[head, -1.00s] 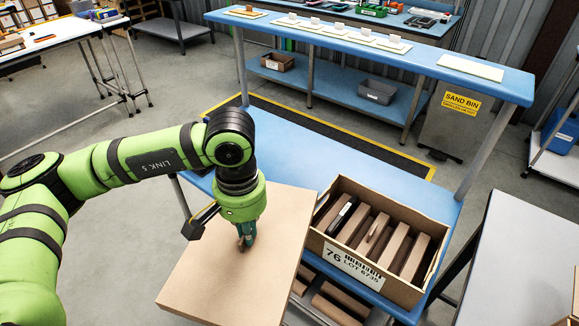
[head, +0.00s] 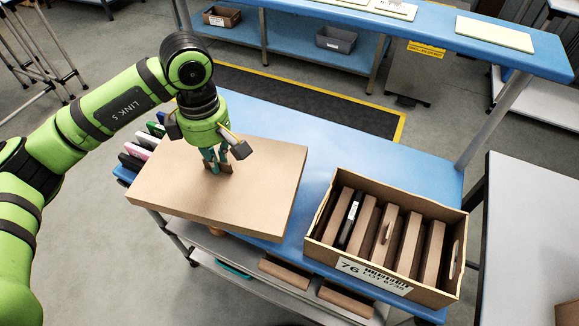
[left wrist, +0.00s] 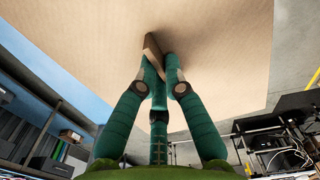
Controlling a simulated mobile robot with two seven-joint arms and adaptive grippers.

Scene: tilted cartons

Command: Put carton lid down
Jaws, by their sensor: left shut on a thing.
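The carton lid (head: 262,190) is a flat brown board with a shallow rim, left of the carton and over the left end of the blue table. I cannot tell whether it touches the table. My left gripper (head: 216,166) points down at its top and is shut on a small brown grip piece there. The lid also fills the upper left wrist view (left wrist: 85,45), with my green fingers (left wrist: 156,62) closed on its grip piece. The carton (head: 428,292) stands open on the table, labelled 76, with brown slabs and one black item inside. My right gripper is not in view.
Several coloured items (head: 136,160) stand at the table's left end, partly hidden by the lid. Blue tabletop (head: 330,140) is clear behind lid and carton. A raised blue shelf (head: 400,30) runs along the back. A grey table (head: 525,235) stands at right.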

